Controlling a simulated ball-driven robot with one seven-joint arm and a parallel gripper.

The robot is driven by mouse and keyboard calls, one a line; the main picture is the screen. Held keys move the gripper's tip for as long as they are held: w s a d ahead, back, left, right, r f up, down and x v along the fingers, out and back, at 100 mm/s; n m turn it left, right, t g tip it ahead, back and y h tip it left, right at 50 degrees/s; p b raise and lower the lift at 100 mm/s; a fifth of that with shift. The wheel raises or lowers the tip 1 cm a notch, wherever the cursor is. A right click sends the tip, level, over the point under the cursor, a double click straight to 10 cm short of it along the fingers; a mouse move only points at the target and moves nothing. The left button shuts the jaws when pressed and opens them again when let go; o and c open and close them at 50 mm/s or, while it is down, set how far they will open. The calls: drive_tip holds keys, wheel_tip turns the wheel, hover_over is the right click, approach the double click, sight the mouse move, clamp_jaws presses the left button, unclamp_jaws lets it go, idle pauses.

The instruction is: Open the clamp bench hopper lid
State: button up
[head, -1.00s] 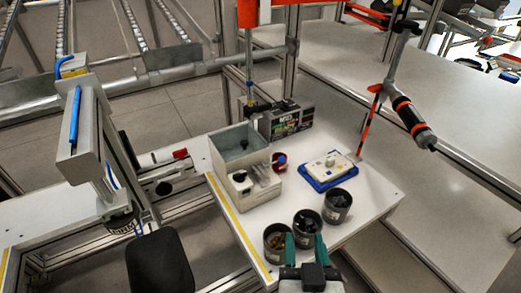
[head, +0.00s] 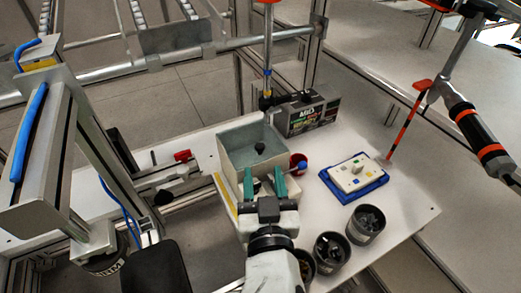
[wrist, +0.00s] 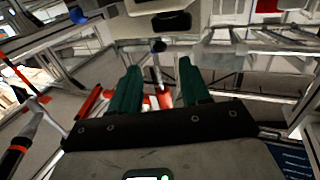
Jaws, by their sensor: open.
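The hopper (head: 228,160) is a pale square box on the white bench. A small black knob (head: 259,148) shows on its grey-green top panel (head: 248,136), which I take to be the lid; it looks shut. My gripper (head: 265,175) has two green fingers, spread apart and empty. In the head view its tips appear just in front of the hopper's near side, below the knob in the picture, with no clear contact. The gripper and wrist hide most of the white clamp unit in front of the hopper. The fingers also show in the wrist view (wrist: 157,75).
A dark carton (head: 308,113) stands behind the hopper. A red-and-blue item (head: 299,164) is beside it. A white block lies in a blue tray (head: 354,182) to the right. Dark cups (head: 366,224) line the front edge. An orange-banded tool (head: 478,130) hangs at right.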

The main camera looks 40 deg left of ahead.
sight(260, 150)
drive_tip(key=x, duration=0.6)
drive_tip(key=shift+w+a, duration=0.2)
drive_tip(key=shift+a, duration=0.05)
drive_tip(key=shift+c, duration=0.3)
clamp_jaws()
